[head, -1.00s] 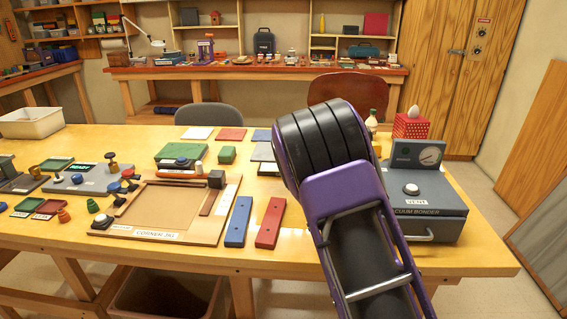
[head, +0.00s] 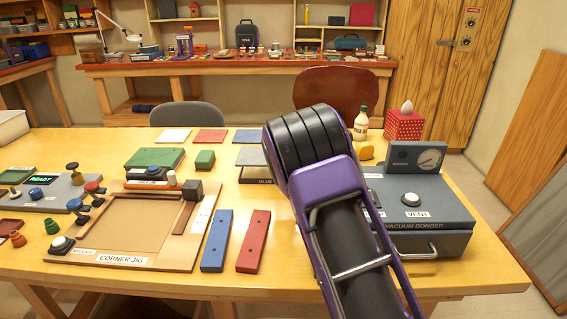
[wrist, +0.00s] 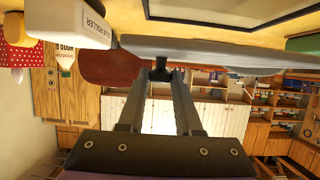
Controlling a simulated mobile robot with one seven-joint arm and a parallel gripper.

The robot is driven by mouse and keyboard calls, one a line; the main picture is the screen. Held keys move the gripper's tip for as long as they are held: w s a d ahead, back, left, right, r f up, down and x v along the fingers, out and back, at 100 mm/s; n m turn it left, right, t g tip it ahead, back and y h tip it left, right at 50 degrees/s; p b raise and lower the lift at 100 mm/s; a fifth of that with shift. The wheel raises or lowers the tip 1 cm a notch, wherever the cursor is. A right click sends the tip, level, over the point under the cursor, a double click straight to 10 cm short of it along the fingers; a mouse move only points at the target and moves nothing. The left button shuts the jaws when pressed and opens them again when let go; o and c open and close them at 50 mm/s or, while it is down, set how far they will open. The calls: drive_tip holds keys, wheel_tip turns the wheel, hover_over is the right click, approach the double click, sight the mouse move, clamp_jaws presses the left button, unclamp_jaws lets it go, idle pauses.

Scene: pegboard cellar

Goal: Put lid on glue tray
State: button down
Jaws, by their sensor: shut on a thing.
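A flat grey lid (wrist: 215,47) spans the upper wrist view, with a dark knob (wrist: 162,66) at its middle. My gripper (wrist: 162,76) is shut on that knob. The glue tray (head: 264,181), with "GLUE" on its front, stands on the table, partly hidden by my arm in the head view. The lid's left part (head: 251,156) shows above it there, with a strip of yellow between them. In the wrist view the tray's dark rim (wrist: 232,24) appears beyond the lid, apart from it. My gripper is hidden in the head view.
The vacuum bonder (head: 425,215) stands to the right. The corner jig (head: 175,256) and blue (head: 216,241) and red (head: 253,242) bars lie in front and left. A white labelled glue roller (wrist: 92,25) stands near the lid. A green block (head: 204,159) is left of the tray.

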wheel_tip(320, 180, down, 4)
drive_tip(key=shift+f+b, duration=0.15)
drive_tip(key=shift+b, duration=0.15)
drive_tip(key=shift+f, duration=0.1)
drive_tip(key=shift+f, duration=0.15)
drive_tip(key=c, duration=0.6)
unclamp_jaws()
drive_tip(key=shift+r, duration=0.35)
drive_tip(key=v, duration=1.2)
drive_tip(key=shift+p, duration=0.35)
